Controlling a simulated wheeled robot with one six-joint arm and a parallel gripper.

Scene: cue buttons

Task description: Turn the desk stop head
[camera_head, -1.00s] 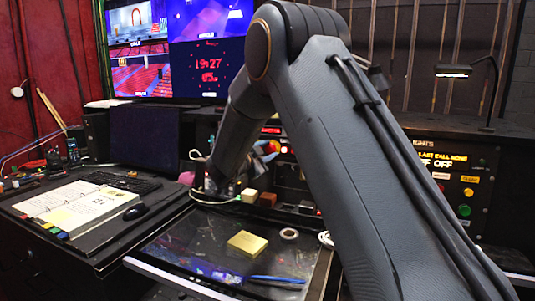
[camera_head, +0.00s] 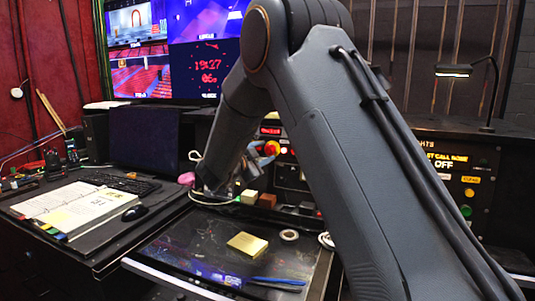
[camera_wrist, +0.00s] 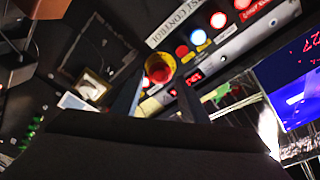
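The desk stop head is a red knob with a yellow collar. In the wrist view the stop head (camera_wrist: 159,70) is just beyond my fingertips, roughly between them. In the head view the stop head (camera_head: 271,148) shows on the panel past my forearm. My gripper (camera_wrist: 161,82) is open, with one dark finger on each side of the stop head in the picture. I cannot tell whether either finger touches it. In the head view my gripper (camera_head: 254,163) is small and partly hidden by my arm.
A row of coloured buttons (camera_wrist: 198,37) and a small red display (camera_wrist: 194,77) lie beside the stop head. On the desk are a yellow note pad (camera_head: 246,244), a blue pen (camera_head: 275,281), a tape roll (camera_head: 289,235) and an open binder (camera_head: 75,208). Monitors (camera_head: 205,65) stand behind.

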